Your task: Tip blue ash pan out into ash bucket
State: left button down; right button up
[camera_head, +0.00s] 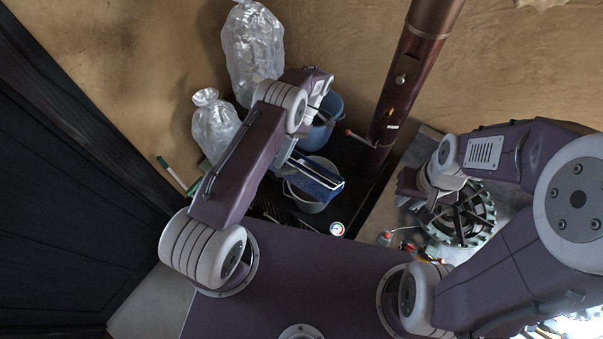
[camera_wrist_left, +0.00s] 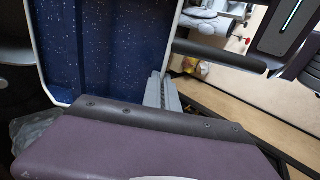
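The blue ash pan (camera_head: 321,184) is a shallow speckled tray with a pale rim. It is tilted above a pale grey bucket (camera_head: 311,207), which looks like the ash bucket and is partly hidden beneath it. My left gripper (camera_head: 297,162) appears shut on the pan's edge. In the left wrist view the pan (camera_wrist_left: 98,45) fills the upper left, its visible blue face carrying only light specks. The bucket's inside is mostly hidden. My right gripper (camera_head: 432,192) is at the right, away from the pan; its fingers are unclear.
Clear filled bags (camera_head: 252,52) lean on the clay wall. A dark red pipe (camera_head: 405,85) rises at the right. A toothed round metal part (camera_head: 462,214) lies near my right gripper. A green-handled tool (camera_head: 172,172) is at the left.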

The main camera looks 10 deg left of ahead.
dwell(0.4)
pick_arm(q)
jog(key=shift+r+p, duration=0.45)
jog(key=shift+p, duration=0.6)
jog(key=r+t+p, duration=0.1)
jog(key=t+p, duration=0.1)
jog(key=p, duration=0.3)
jog(key=shift+r+h+p, duration=0.1)
jog(key=shift+h+p, duration=0.25)
jog(key=shift+h, duration=0.05)
jog(key=shift+r+t+h+p, duration=0.3)
jog(key=shift+r+t, duration=0.1)
jog(key=shift+t, duration=0.5)
jog(key=r+t, duration=0.1)
jog(key=t+h, duration=0.1)
jog(key=t, duration=0.1)
jog(key=shift+r, duration=0.4)
jog(key=shift+r+t+h+b, duration=0.4)
jog(key=shift+r+t+h, duration=0.1)
jog(key=shift+t, duration=0.6)
jog(key=shift+r, duration=0.2)
